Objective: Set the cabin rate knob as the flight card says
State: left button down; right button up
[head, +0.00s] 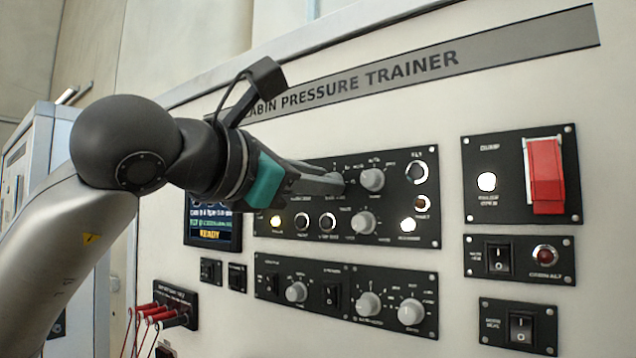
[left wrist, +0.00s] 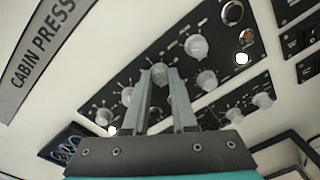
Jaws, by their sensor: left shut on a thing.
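My left gripper (head: 340,184) reaches in from the left across the upper black control panel (head: 434,238). In the left wrist view its two fingers (left wrist: 164,76) are closed around a light grey round knob (left wrist: 160,72). The fingers mostly hide this knob in the head view. I cannot read its label or its setting, so I cannot confirm which knob is the cabin rate knob. A large knob (head: 372,180) sits just right of the fingertips, and a smaller knob (head: 363,222) is below. No flight card is recognisable. My right gripper is not in view.
A small screen (head: 212,236) showing "READY" is partly hidden by my arm. A lower panel (head: 395,329) has several knobs and switches. A red guarded switch (head: 545,175) stands right. Red-plugged cables (head: 150,312) hang at lower left. Blank wall lies between panels.

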pick_arm(q)
jog(key=shift+r, duration=0.1)
jog(key=c, duration=0.7)
grip_release()
jog(key=shift+b+v, duration=2.05)
jog(key=shift+v, duration=5.65)
